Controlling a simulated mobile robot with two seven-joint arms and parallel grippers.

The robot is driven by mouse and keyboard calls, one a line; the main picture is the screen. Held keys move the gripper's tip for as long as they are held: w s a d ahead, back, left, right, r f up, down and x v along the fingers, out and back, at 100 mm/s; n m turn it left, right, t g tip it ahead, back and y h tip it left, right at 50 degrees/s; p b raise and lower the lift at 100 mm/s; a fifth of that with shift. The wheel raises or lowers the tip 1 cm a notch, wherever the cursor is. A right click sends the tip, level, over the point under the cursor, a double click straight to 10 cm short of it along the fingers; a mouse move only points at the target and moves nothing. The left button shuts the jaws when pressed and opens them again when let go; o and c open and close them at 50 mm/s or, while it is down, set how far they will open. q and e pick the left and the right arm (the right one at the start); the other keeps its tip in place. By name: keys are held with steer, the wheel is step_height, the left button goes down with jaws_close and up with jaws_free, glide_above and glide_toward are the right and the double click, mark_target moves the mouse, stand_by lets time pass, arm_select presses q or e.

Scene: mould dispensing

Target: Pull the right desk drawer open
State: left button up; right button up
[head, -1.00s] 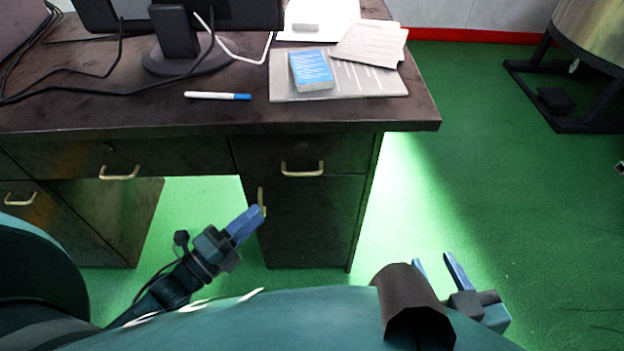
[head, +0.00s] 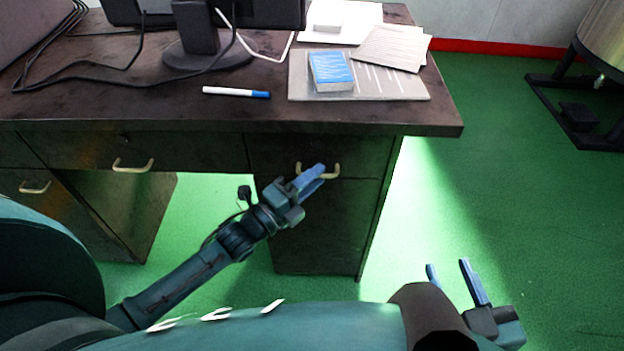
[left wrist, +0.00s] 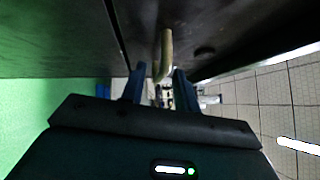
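The right desk drawer (head: 355,152) is shut, flush with the front of the dark desk. Its brass handle (head: 333,171) is partly hidden by my left gripper (head: 318,176) in the head view. In the left wrist view the handle (left wrist: 166,50) stands between the two blue fingers of the left gripper (left wrist: 156,85). The fingers are apart, with gaps beside the handle. My right gripper (head: 452,272) is open and empty over the green floor, at the lower right.
The desk top (head: 400,116) carries a monitor, a marker (head: 236,92), papers and a blue-covered book (head: 331,70). A cabinet door (head: 325,230) lies below the drawer. A middle drawer handle (head: 132,165) is to the left.

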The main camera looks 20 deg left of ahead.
arm_select(q)
steer(key=shift+c, duration=0.4)
jaws_close()
